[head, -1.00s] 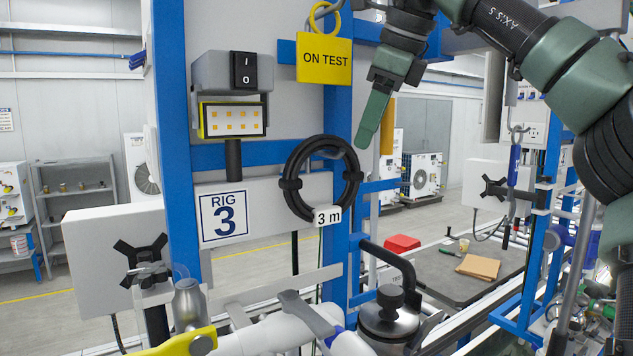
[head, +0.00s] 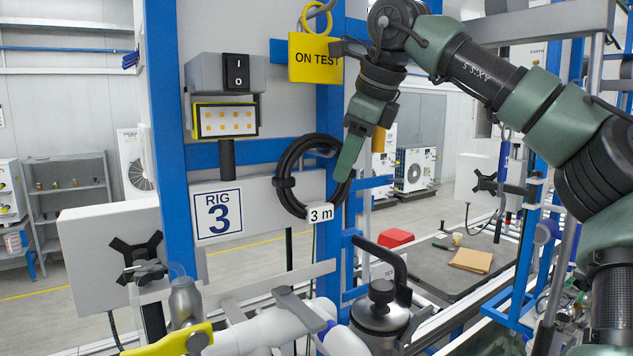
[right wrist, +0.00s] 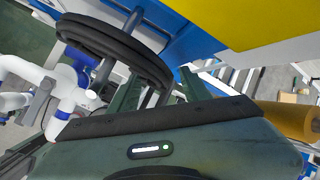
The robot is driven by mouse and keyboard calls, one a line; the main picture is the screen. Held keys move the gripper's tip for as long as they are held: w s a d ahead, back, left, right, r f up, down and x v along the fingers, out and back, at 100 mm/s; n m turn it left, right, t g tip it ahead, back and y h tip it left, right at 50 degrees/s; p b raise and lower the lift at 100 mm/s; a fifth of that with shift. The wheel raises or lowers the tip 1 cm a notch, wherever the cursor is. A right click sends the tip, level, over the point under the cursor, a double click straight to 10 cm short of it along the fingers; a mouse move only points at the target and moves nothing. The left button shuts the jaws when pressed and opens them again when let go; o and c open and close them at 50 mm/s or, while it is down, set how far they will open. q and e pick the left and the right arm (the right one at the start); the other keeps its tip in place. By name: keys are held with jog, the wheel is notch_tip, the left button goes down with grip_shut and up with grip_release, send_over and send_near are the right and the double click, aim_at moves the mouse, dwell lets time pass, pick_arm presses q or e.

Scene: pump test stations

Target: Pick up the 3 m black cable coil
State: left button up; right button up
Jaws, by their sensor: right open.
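The black cable coil (head: 284,184) hangs on the rig panel, with a white "3 m" tag (head: 320,214) at its lower right. My right gripper (head: 345,168) points down at the coil's right side, and its finger hides part of the coil there. In the right wrist view the coil (right wrist: 112,42) is at the upper left, and its near side lies in the picture between my two open fingers. The fingers do not clearly grip it. My left gripper is not in view.
A yellow "ON TEST" tag (head: 314,58) hangs above the coil, close to my right wrist. A switch box (head: 224,73) and a lamp (head: 226,120) are at the upper left. A metal canister (head: 381,318) with a black handle stands below right. Blue posts frame the rig.

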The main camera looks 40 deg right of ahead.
grip_shut()
dwell(1.4)
